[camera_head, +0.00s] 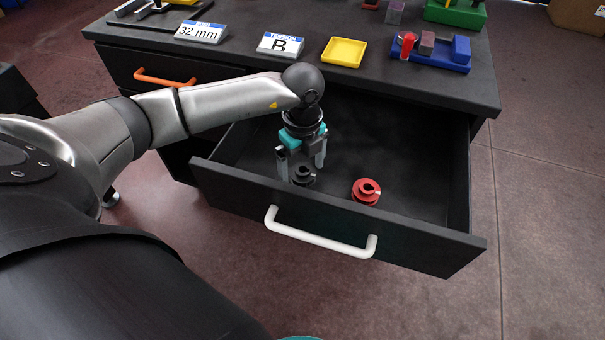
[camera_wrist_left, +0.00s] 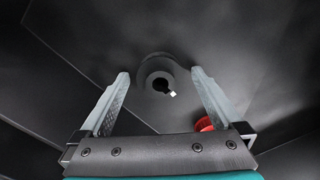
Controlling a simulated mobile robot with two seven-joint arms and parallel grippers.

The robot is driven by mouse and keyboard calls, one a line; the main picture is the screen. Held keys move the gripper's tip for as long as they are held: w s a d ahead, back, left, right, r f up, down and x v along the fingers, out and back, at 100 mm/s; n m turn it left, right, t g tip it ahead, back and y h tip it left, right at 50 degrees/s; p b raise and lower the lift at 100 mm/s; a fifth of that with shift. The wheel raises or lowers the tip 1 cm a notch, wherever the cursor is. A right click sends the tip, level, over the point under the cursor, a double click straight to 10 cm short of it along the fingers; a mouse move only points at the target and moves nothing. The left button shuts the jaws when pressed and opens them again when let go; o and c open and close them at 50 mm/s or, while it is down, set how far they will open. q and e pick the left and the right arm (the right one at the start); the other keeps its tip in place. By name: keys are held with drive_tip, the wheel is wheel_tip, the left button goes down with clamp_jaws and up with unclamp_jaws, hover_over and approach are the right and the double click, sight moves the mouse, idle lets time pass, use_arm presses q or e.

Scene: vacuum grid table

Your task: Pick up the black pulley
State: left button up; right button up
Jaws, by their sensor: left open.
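The black pulley (camera_head: 303,175) lies in the open drawer, near its front wall. In the left wrist view the black pulley (camera_wrist_left: 158,82) shows its round hub and a small light spot, just beyond and between the fingertips. My left gripper (camera_head: 301,172) points down into the drawer over the pulley, with a finger on each side. In the left wrist view the left gripper (camera_wrist_left: 160,75) is open with nothing held. I cannot tell whether the fingers touch the pulley. My right gripper is not in view.
A red pulley (camera_head: 366,191) lies to the right in the same drawer (camera_head: 460,200); it also shows in the left wrist view (camera_wrist_left: 205,124). The drawer has a white handle (camera_head: 320,236). A yellow tray (camera_head: 344,52) and a blue tray (camera_head: 425,55) stand on the tabletop behind.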

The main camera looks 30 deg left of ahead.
use_arm(q)
drive_tip(key=c, duration=1.5)
drive_tip(key=shift+r, duration=0.1)
